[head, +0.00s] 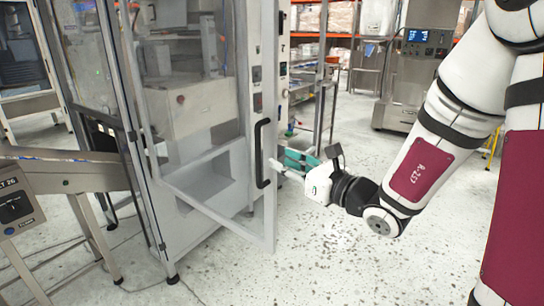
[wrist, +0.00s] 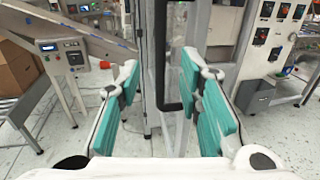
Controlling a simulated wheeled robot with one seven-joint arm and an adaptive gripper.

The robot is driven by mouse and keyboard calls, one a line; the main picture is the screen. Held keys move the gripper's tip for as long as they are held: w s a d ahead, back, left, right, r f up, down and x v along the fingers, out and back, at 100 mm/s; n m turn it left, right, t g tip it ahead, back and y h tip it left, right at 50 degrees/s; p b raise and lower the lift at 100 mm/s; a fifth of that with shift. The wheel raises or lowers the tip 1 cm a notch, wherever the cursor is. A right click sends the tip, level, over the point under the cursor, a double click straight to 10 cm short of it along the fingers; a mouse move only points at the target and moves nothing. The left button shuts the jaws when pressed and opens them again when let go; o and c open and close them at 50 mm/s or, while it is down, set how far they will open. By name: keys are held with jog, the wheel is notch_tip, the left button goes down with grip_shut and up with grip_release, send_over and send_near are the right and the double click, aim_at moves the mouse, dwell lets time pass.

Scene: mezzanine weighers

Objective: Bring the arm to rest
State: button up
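My gripper (head: 287,163) is at the end of my outstretched arm, just right of the black door handle (head: 262,153) in the head view. In the wrist view its two teal-padded fingers (wrist: 162,82) are wide apart, with nothing clamped between them. The same black handle (wrist: 168,75) and the door edge appear in the gap between the fingers. Whether a finger touches the handle or door is unclear. The framed clear door (head: 208,166) stands swung out from its machine cabinet.
A conveyor (head: 75,155) with a control box (head: 14,205) stands at the left. A steel machine with a lit panel (head: 415,60) is at the back right, before racks. A cardboard box (wrist: 15,68) shows in the wrist view. Speckled floor right of the door is clear.

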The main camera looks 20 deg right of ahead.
jog(key=shift+v, duration=0.9)
jog(key=s+a+r+n+g+y, duration=0.2)
jog(key=s+a+n+g+y, duration=0.2)
jog(key=s+a+n+g, duration=0.55)
jog(key=s+a+f+n+g+h, duration=0.25)
jog(key=s+a+n, duration=0.25)
jog(key=s+n, duration=0.5)
jog(key=s+d+f+n+g+h+p, duration=0.1)
jog(key=s+d+f+n+g+h, duration=0.1)
jog(key=s+d+n+h, duration=0.4)
jog(key=s+d+r+n+t+h, duration=0.2)
jog(key=s+d+r+n+h, duration=0.1)
jog(key=d, duration=0.5)
jog(key=shift+n+h, duration=0.45)
jog(key=shift+n, duration=0.5)
